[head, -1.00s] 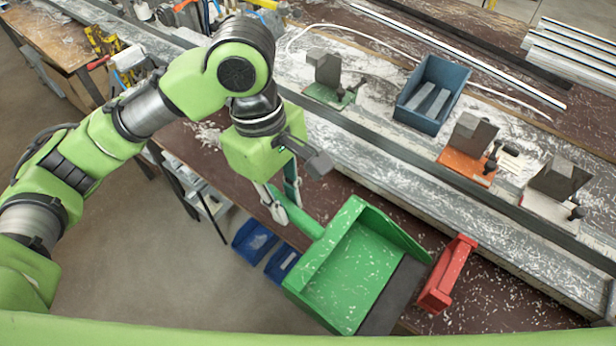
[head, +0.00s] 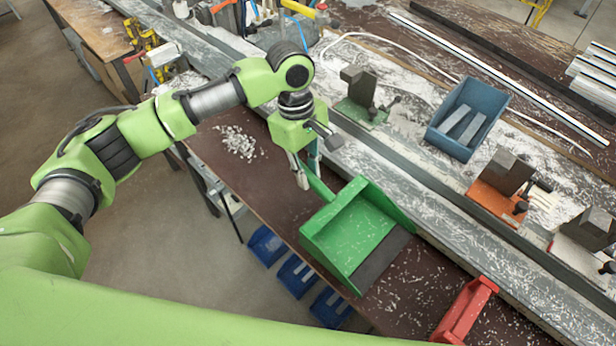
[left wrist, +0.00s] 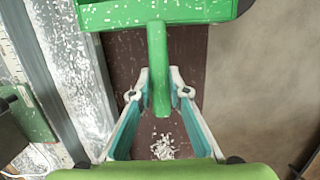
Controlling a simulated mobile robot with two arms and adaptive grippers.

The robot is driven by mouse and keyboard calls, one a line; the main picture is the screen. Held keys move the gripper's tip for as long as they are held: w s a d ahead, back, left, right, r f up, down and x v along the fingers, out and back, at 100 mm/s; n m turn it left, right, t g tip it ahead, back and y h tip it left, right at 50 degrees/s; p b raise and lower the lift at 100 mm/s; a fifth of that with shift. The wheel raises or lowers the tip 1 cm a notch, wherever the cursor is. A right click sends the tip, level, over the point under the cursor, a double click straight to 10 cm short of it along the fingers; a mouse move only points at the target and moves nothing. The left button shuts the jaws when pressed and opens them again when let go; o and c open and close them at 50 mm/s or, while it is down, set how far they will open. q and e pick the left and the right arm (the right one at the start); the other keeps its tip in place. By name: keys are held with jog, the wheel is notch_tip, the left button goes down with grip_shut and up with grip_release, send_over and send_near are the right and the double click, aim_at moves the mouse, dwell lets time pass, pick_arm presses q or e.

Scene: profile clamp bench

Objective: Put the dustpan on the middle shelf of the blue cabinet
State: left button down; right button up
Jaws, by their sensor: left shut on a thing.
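The green dustpan (head: 345,232) is over the brown bench top in the head view, its open pan towards the lower right and a dark lip along the front edge. My left gripper (head: 309,176) is shut on the dustpan's green handle (head: 321,190). In the left wrist view the handle (left wrist: 158,60) runs between the two fingers of my left gripper (left wrist: 159,84), and part of the pan (left wrist: 150,14) shows at the top. I cannot tell whether the pan touches the bench. The blue cabinet is not in view. My right gripper is not in view.
A red tool (head: 465,312) lies at the bench's front right. A pile of pale shavings (head: 239,142) lies left of my gripper. A blue tray (head: 467,118) and clamp blocks (head: 503,178) stand along the rail behind. Blue bins (head: 297,275) sit below the front edge.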

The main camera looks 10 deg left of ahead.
pick_arm(q)
jog(key=shift+w+f, duration=0.15)
jog(key=shift+w, duration=0.05)
jog(key=shift+w+f, duration=0.15)
jog(key=shift+f, duration=0.1)
notch_tip(320, 180, down, 3)
jog(key=shift+w+f+p, duration=0.1)
jog(key=shift+f+p, duration=0.05)
jog(key=shift+p, duration=0.55)
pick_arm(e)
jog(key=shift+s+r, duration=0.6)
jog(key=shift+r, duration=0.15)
pick_arm(q)
jog(key=c, duration=2)
grip_release()
jog(key=shift+a+f, duration=0.1)
jog(key=shift+f, duration=0.05)
jog(key=shift+o, duration=0.4)
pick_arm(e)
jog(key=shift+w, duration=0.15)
